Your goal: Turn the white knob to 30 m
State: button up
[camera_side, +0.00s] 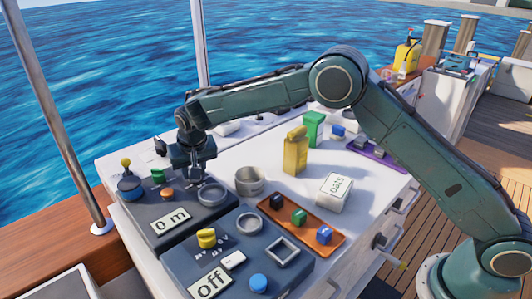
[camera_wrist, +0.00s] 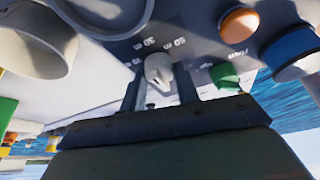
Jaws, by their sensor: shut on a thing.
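The white knob (camera_wrist: 160,72) sits on a dark panel (camera_wrist: 200,30) in the wrist view, with the printed marks "30 m" and another that looks like "60 m" beyond it. My gripper (camera_wrist: 159,84) has one finger on each side of the knob and is shut on it. In the side view my gripper (camera_side: 198,174) points down at the back of the left dark panel, and it hides the knob there. The display (camera_side: 170,221) on that panel reads "0 m". The knob's exact pointing is hard to tell.
Close around the gripper are a metal ring (camera_side: 211,195), an orange button (camera_side: 167,193), a green switch (camera_side: 158,175) and a blue-based lever (camera_side: 130,185). A grey cup (camera_side: 250,181) stands to the right. A second panel with an "off" display (camera_side: 210,284) lies in front.

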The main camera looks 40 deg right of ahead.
jog(key=o, duration=1)
jog(key=shift+v, duration=6.85)
jog(key=shift+s, duration=0.1)
